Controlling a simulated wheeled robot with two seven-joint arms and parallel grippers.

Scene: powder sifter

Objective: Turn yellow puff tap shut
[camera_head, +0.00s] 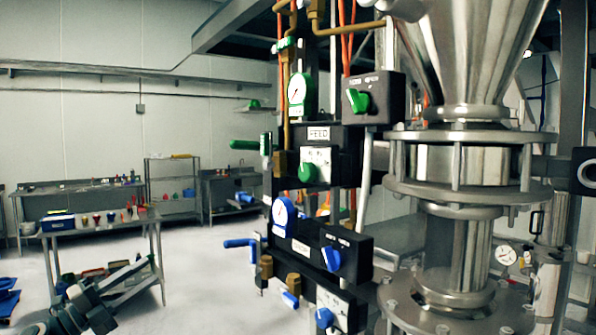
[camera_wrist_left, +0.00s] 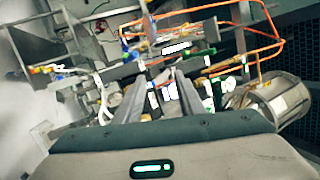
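I cannot make out a yellow tap in the head view. My right gripper is not in view.
The valve panel carries a green knob (camera_head: 358,100), a green lever (camera_head: 245,145), a blue lever (camera_head: 239,243) and a blue knob (camera_head: 331,259). The steel sifter (camera_head: 462,165) stands to its right. A workbench (camera_head: 85,232) is at the left. Open floor lies between bench and panel.

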